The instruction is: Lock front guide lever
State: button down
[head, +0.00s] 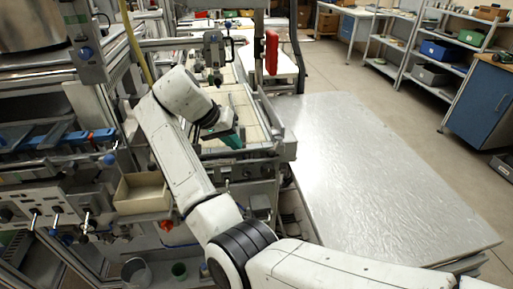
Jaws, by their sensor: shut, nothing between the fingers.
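My white arm reaches from the bottom right up over the machine and bends down to its end at the middle. My gripper (232,139) is small here, dark with a green part, and sits low over the pale bed (247,107) of the machine. It is shut and I see nothing held in it. The front guide lever cannot be picked out for certain. A dark upright clamp-like fitting (214,48) stands behind the gripper, apart from it. A blue-knobbed rod (109,159) sticks out at the left, also apart from the gripper. My arm hides part of the machine front.
A bare metal table (385,180) fills the right. A red upright part (271,52) stands behind the bed. A cream bin (143,193) hangs left of my forearm. Shelves (445,55) and a blue cabinet (482,103) stand far right, with open floor before them.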

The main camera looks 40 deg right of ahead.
aim_at(274, 147)
jog(key=shift+m, duration=0.4)
jog(key=r, duration=0.1)
jog(key=w+r, duration=0.1)
jog(key=r, duration=0.1)
jog(key=w+a+r, duration=0.1)
jog(key=shift+r, duration=0.3)
jog(key=shift+s+d+f+p, duration=0.4)
jog(key=shift+s+d+f, duration=0.35)
jog(key=shift+d+f, duration=0.65)
jog(key=shift+s+d+f+p, duration=0.4)
jog(key=shift+s+d+f, duration=0.3)
jog(key=shift+d+f, duration=0.7)
jog(key=shift+s+d+f+p, duration=0.4)
jog(key=shift+s+d+f, duration=0.55)
jog(key=shift+f, duration=0.75)
jog(key=shift+w+d, duration=0.15)
jog(key=shift+w, duration=0.05)
